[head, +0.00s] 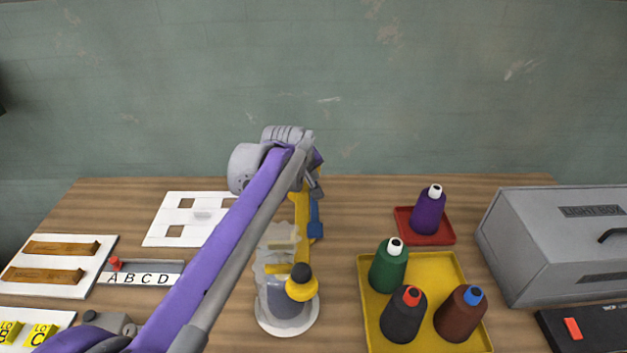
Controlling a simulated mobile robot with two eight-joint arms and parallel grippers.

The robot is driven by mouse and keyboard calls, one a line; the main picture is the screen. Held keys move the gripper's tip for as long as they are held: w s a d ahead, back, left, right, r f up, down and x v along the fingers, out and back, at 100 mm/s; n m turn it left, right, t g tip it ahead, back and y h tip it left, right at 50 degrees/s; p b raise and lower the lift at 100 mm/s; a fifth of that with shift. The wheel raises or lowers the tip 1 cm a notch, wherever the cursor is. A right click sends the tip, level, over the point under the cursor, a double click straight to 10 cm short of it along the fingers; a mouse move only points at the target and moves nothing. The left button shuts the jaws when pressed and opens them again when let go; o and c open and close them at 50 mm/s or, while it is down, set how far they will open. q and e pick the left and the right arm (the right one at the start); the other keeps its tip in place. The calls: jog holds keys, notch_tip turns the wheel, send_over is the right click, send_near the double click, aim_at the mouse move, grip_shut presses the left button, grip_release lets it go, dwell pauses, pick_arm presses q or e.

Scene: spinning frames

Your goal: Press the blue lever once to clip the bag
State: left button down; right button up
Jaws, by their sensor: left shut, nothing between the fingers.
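The blue lever (315,218) stands upright on the right side of a yellow post (301,215). A pale see-through bag (270,262) is beside the post, over a round white base (265,322). A yellow part with a black knob (301,273) is at the front of this device. My left arm reaches across from the lower left, and my left gripper (317,190) is shut and empty at the top of the post, just above the lever. I cannot tell whether it touches the lever. My right gripper is not in view.
A yellow tray (450,262) with several bottles and a red tray (436,238) with a purple bottle are on the right. A grey light box (550,245) stands at far right. A white cut-out board (165,222) and a lettered slider (150,279) are on the left.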

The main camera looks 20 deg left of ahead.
pick_arm(q)
jog(key=shift+s+d+f, duration=0.2)
jog(key=shift+s+f, duration=0.15)
jog(key=shift+f, duration=0.2)
jog(key=shift+w+r+p, duration=0.25)
jog(key=shift+r+p, duration=0.5)
jog(key=shift+r, duration=0.2)
jog(key=shift+s+r, duration=0.25)
jog(key=shift+s, duration=0.1)
jog(key=shift+w+a+r, duration=0.1)
jog(key=shift+w+r, duration=0.05)
jog(key=shift+r, duration=0.05)
jog(key=shift+w+r+p, duration=0.1)
jog(key=shift+r+p, duration=0.2)
jog(key=shift+p, duration=0.05)
notch_tip(320, 180, up, 2)
jog(key=shift+w+p, duration=0.15)
jog(key=shift+p, duration=0.4)
jog(key=shift+w+a+r+p, duration=0.15)
jog(key=shift+r+p, duration=0.2)
jog(key=shift+r, duration=0.2)
jog(key=shift+w+r+p, duration=0.15)
jog(key=shift+r+p, duration=0.15)
jog(key=shift+r, duration=0.2)
jog(key=shift+f, duration=0.1)
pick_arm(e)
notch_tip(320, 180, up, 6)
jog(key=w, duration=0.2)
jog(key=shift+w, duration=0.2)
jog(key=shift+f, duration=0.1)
